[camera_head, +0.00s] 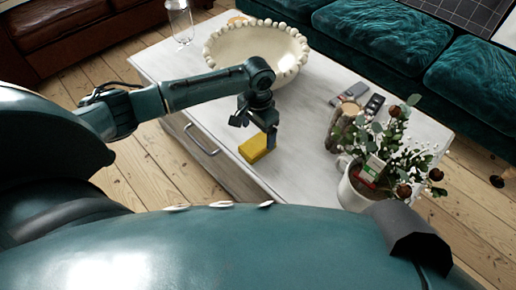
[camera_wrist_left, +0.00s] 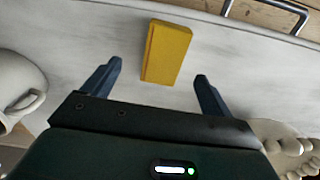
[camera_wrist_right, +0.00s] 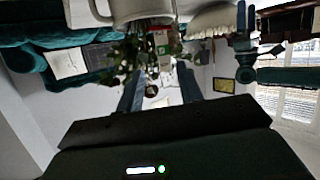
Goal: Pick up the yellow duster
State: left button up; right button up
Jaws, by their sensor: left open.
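The yellow duster (camera_head: 254,148) is a small yellow block on the white table, near the edge by the metal handle. My left gripper (camera_head: 256,128) is open, pointing down just beside and above it. In the left wrist view the duster (camera_wrist_left: 166,52) lies ahead of and between the two spread fingers (camera_wrist_left: 158,72), with nothing held. I cannot tell exactly how high the fingertips are above the table. My right gripper (camera_wrist_right: 160,88) shows only in its own wrist view, with its fingers apart, and no duster is there.
A white beaded bowl (camera_head: 258,45) stands behind my left gripper, and a glass vase (camera_head: 180,22) at the far left corner. A potted plant (camera_head: 352,188), a wooden ornament (camera_head: 343,124) and remotes (camera_head: 373,107) are to the right. A teal sofa (camera_head: 380,40) stands behind.

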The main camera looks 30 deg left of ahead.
pick_arm(q)
notch_tip(320, 180, down, 2)
jog(key=shift+f+b, duration=0.2)
jog(key=shift+b, duration=0.1)
jog(key=f+b, duration=0.1)
jog(key=f, duration=0.1)
jog(key=a+f, duration=0.1)
jog(key=shift+f+b, duration=0.35)
jog(key=shift+f, duration=0.5)
pick_arm(e)
jog(key=shift+w+a+f+n+t+y, duration=0.3)
jog(key=shift+w+f+n+t, duration=0.2)
jog(key=shift+w+t, duration=0.15)
pick_arm(q)
jog(key=shift+c, duration=0.4)
jog(key=c, duration=1)
